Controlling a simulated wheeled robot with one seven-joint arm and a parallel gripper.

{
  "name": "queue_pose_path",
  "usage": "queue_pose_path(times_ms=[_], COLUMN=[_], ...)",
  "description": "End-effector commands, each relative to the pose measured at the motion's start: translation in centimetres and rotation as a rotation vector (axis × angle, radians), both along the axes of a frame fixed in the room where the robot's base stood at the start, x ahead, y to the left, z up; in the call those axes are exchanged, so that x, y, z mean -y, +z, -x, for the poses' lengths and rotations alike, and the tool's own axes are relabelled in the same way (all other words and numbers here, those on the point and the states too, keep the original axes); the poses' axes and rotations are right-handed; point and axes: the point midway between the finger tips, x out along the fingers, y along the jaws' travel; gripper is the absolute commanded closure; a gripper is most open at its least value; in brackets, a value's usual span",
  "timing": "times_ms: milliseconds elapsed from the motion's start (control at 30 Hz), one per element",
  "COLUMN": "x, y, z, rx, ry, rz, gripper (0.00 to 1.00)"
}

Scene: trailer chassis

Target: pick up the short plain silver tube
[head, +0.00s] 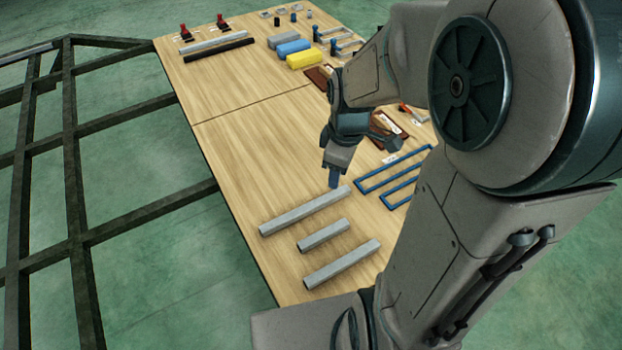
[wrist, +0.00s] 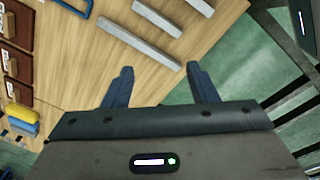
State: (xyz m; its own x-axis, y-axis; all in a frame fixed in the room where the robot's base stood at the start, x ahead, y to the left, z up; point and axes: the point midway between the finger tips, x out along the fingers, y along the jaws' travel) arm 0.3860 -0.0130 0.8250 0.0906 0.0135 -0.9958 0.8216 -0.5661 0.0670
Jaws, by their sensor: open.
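Three plain silver tubes lie roughly parallel on the wooden table. The short silver tube (head: 323,235) is the middle one; it also shows in the wrist view (wrist: 158,20), beyond the nearest long tube. One long silver tube (head: 304,211) lies on its far side, the other long silver tube (head: 342,264) on its near side. My gripper (head: 332,184) points down beside the right end of the far long tube, apart from the short tube. In the wrist view my gripper (wrist: 159,68) has its two fingers spread with nothing between them.
Blue bent frames (head: 390,185) lie right of the tubes. The table's left middle is clear. A dark metal chassis (head: 75,160) stands along the left edge.

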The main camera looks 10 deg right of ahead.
Motion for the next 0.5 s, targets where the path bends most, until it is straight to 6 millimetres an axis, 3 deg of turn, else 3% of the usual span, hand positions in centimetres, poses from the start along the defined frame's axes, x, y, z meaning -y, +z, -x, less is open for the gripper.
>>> queue_pose_path(times_ms=[33,200,400,500], x=[0.2,0.5,0.8,0.8], y=[-4.0,-12.2,-19.6,-21.6], z=[-0.8,-3.2,-4.9,-5.3], rx=[-0.022,-0.057,-0.067,-0.064], ry=[0.091,0.437,0.753,0.849], rz=[-0.002,-0.018,-0.050,-0.063], gripper=[0.47,0.47,0.47,0.47])
